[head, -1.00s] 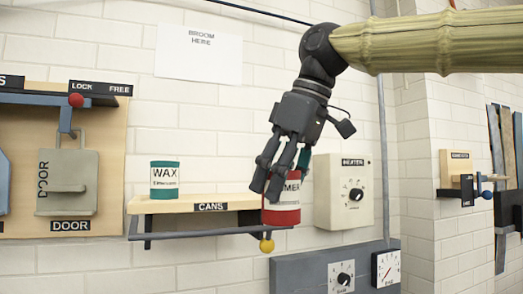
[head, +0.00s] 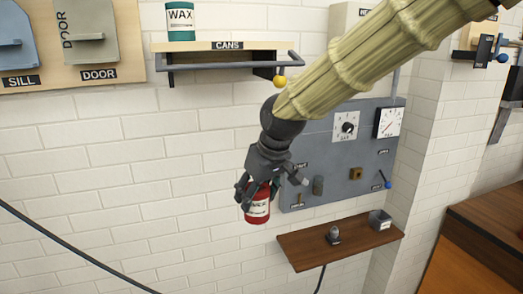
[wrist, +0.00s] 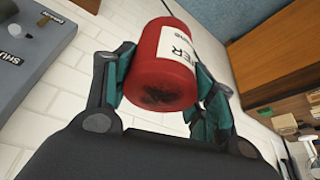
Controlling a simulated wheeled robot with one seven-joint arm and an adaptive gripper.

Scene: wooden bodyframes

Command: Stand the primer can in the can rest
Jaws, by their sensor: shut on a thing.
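The primer can (head: 258,211), red with a white label, is between the fingers of my gripper (head: 257,190), which is shut on it. In the head view it hangs in front of the white brick wall, left of the small brown shelf. In the wrist view the can (wrist: 160,72) is tilted, with the teal finger pads of my gripper (wrist: 165,85) on both sides and a dark smudge on its near end. The shelf marked CANS (head: 205,46) is on the wall above, with a grey bar along its front and a yellow ball at the bar's right end. No part is labelled as a can rest.
A wax can (head: 180,20) stands on the CANS shelf.

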